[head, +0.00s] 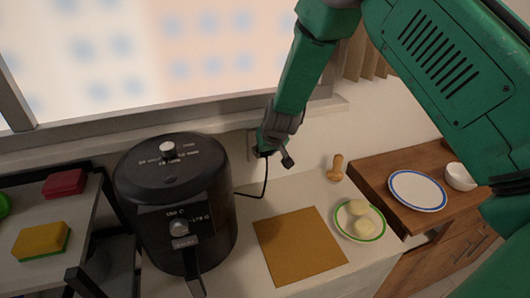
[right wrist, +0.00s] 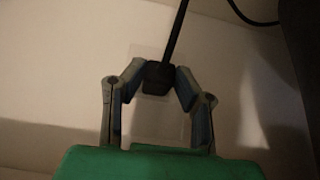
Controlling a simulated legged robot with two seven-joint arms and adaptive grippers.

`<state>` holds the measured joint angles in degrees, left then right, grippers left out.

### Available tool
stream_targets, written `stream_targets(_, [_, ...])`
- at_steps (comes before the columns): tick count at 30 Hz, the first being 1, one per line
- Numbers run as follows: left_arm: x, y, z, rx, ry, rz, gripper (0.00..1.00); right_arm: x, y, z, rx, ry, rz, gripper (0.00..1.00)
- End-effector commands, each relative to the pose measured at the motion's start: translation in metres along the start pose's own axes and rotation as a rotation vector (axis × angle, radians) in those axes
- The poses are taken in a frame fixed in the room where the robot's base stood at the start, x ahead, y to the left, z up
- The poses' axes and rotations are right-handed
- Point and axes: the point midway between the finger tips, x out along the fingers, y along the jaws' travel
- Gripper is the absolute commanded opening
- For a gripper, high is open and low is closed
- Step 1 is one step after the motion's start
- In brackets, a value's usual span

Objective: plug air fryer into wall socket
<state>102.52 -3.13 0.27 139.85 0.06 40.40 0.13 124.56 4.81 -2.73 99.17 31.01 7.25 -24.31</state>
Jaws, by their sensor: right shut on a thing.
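The black air fryer (head: 177,200) stands on the white counter, left of the middle in the head view. Its black cord (head: 264,183) runs from its right side up to the wall. My right gripper (head: 266,148) is at the wall socket (head: 252,146), which it partly hides. In the right wrist view my right gripper (right wrist: 160,88) is shut on the black plug (right wrist: 158,78), with a finger on each side. A pale socket plate (right wrist: 155,125) lies behind the plug. I cannot tell whether the plug is inside the socket. My left gripper is not in view.
A brown board (head: 298,246) lies right of the air fryer. A green-rimmed plate (head: 360,222) with pale round food and a wooden shaker (head: 336,168) are further right. A rack (head: 50,225) with sponges stands left. The window sill (head: 200,121) runs above the socket.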

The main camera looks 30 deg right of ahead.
Motion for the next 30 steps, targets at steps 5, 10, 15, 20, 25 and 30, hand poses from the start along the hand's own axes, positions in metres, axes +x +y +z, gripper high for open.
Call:
stream_targets(5, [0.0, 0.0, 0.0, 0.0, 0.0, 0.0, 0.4, 0.0, 0.0, -0.004, 0.0, 0.008, 0.001, 0.5])
stream_targets(10, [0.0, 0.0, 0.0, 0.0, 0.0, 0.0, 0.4, -0.001, 0.0, -0.003, 0.0, 0.007, 0.0, 0.5])
stream_targets(15, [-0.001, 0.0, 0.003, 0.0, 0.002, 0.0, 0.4, -0.004, 0.0, -0.002, 0.0, 0.006, 0.0, 0.5])
stream_targets(20, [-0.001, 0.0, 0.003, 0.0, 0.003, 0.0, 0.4, -0.023, 0.0, -0.003, -0.001, 0.007, 0.0, 0.5])
stream_targets(25, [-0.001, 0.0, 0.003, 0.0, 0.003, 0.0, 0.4, -0.06, 0.0, -0.003, -0.001, 0.007, 0.0, 0.5])
stream_targets(30, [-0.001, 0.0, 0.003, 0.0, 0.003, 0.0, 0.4, -0.093, 0.0, -0.003, -0.001, 0.007, 0.001, 0.5])
